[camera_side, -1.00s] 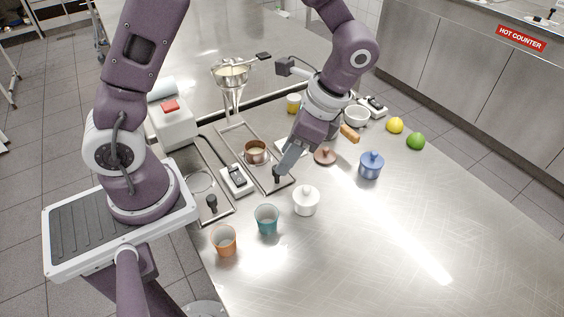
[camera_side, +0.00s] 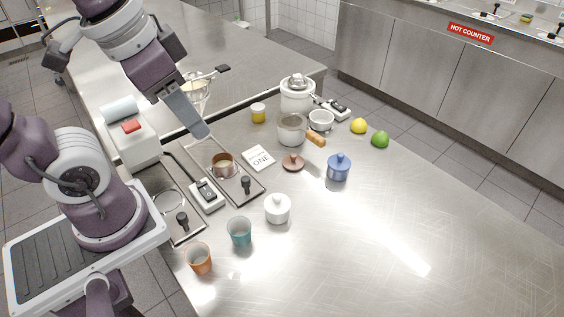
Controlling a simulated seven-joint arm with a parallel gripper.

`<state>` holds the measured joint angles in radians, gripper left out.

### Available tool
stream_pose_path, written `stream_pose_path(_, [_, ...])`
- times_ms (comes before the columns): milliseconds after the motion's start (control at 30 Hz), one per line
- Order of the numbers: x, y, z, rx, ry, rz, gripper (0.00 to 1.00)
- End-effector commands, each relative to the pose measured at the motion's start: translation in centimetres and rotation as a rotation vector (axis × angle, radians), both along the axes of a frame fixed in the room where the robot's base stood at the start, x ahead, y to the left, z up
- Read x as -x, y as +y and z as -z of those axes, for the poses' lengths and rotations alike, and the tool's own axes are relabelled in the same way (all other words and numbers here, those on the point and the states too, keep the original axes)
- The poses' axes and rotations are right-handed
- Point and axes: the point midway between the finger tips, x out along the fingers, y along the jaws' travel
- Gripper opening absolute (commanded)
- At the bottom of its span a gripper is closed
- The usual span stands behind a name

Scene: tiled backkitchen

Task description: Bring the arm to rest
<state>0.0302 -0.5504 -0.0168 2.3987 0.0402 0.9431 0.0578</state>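My gripper (camera_side: 196,124) is raised above the back left of the steel counter (camera_side: 400,230), in front of the metal funnel (camera_side: 197,88), which it partly hides. Its grey fingers point down and to the right, clear of the counter. They overlap from this side, so I cannot tell whether they are apart. Nothing shows between or below them. My arm is folded back, with its wrist high over the left of the counter.
Below my gripper stand a copper pot (camera_side: 222,165) on a frame and a card reading ONE (camera_side: 259,158). A white lidded jar (camera_side: 278,209), a teal cup (camera_side: 239,231), an orange cup (camera_side: 199,258) and a blue jar (camera_side: 339,167) stand nearby. The right front is clear.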

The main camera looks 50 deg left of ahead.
Motion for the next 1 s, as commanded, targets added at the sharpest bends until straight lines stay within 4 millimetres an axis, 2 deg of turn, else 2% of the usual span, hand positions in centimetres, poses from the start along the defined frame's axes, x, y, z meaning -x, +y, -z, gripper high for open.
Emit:
stream_pose_path(100, [1.7,0.1,-0.3,0.056,-0.107,-0.081,0.4])
stream_pose_path(200, [2.1,0.0,-0.3,0.076,-0.14,-0.106,0.4])
stream_pose_path(1000, [2.1,0.0,-0.3,0.075,-0.141,-0.105,0.4])
